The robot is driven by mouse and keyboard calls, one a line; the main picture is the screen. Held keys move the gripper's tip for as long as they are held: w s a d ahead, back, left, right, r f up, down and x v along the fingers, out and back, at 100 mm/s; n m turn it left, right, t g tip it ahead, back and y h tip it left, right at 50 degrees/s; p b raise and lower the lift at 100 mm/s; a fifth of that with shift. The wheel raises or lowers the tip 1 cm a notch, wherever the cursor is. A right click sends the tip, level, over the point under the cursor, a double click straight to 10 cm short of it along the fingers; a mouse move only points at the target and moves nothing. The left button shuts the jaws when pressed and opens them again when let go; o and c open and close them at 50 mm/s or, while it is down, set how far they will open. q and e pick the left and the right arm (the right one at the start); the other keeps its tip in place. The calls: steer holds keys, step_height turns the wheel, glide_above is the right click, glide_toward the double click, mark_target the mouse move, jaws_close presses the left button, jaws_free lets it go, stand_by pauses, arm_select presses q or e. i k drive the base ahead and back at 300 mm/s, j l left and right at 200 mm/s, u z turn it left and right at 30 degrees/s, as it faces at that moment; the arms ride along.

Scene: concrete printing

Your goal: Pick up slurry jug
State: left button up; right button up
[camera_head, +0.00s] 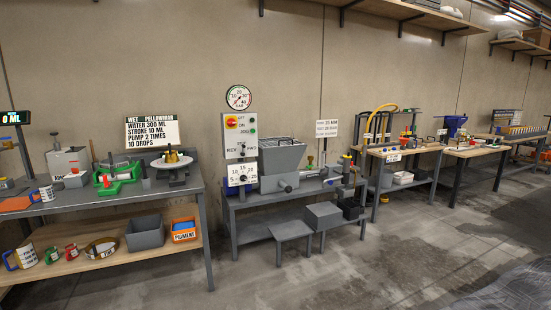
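No label reading slurry can be made out, so I cannot tell which vessel is the slurry jug. A white jug with a blue handle and printed lettering (24,256) stands on the lower wooden shelf of the left bench, at the picture's left edge. A similar white, blue-handled vessel (43,193) sits on the bench top above it. Smaller green-handled (52,255) and red-handled (72,251) cups stand right of the lower jug. Neither of my grippers is in view.
The left grey bench (110,203) also holds a grey bin (145,232) and an orange pigment bin (184,229) below. A grey step stool (290,230) stands by the middle machine bench. The concrete floor (350,275) in front is clear.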

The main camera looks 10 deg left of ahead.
mark_target(410, 146)
steer(key=i+l+z, duration=0.15)
steer(key=i, duration=0.15)
steer(key=i+z, duration=0.5)
steer(key=i, duration=3.45)
steer(key=l, duration=0.1)
